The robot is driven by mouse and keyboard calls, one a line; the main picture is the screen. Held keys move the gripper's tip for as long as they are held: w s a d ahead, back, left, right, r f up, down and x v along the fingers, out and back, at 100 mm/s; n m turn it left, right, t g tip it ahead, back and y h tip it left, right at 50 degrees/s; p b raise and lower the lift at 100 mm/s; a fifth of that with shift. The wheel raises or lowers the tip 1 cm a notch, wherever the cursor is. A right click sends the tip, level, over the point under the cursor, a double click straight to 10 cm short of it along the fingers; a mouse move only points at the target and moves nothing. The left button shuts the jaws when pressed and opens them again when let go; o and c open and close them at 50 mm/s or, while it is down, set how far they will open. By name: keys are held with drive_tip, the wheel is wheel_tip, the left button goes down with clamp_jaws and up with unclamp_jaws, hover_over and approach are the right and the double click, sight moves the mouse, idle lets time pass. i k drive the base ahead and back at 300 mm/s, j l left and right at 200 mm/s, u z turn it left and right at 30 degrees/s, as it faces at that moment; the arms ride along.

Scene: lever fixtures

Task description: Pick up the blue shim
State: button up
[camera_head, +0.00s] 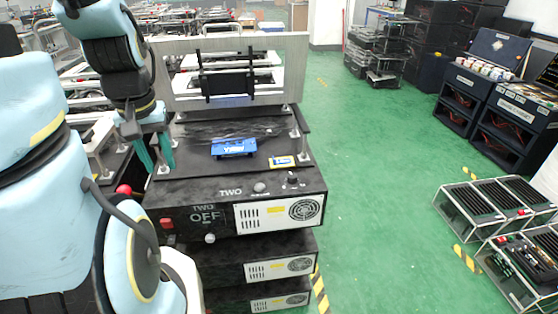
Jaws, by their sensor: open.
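The blue shim (233,147) is a small flat blue block with white lettering. It lies on the black top of the machine marked TWO (205,172), near the middle. My gripper (155,160) has teal fingers that point down, apart from each other and empty. It hangs to the left of the shim, over the left edge of the machine top, and does not touch the shim.
A grey frame with a black bracket (228,75) stands behind the shim. Posts stand at the machine's corners. Racks (495,205) stand at the right, with clear green floor between.

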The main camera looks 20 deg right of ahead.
sight(284, 160)
drive_tip(key=u, duration=0.45)
drive_tip(key=k+l+u, duration=0.1)
drive_tip(key=l+u, duration=0.15)
drive_tip(key=u, duration=0.2)
drive_tip(key=k+l+u, duration=0.1)
drive_tip(key=l+u, duration=0.15)
drive_tip(key=u, duration=0.2)
drive_tip(key=k+l+u, duration=0.15)
drive_tip(key=u, duration=0.3)
drive_tip(key=k+l+u, duration=0.15)
drive_tip(key=u, duration=0.3)
drive_tip(key=k+l+u, duration=0.25)
drive_tip(key=k, duration=0.7)
drive_tip(key=k+u, duration=0.25)
drive_tip(key=k, duration=0.7)
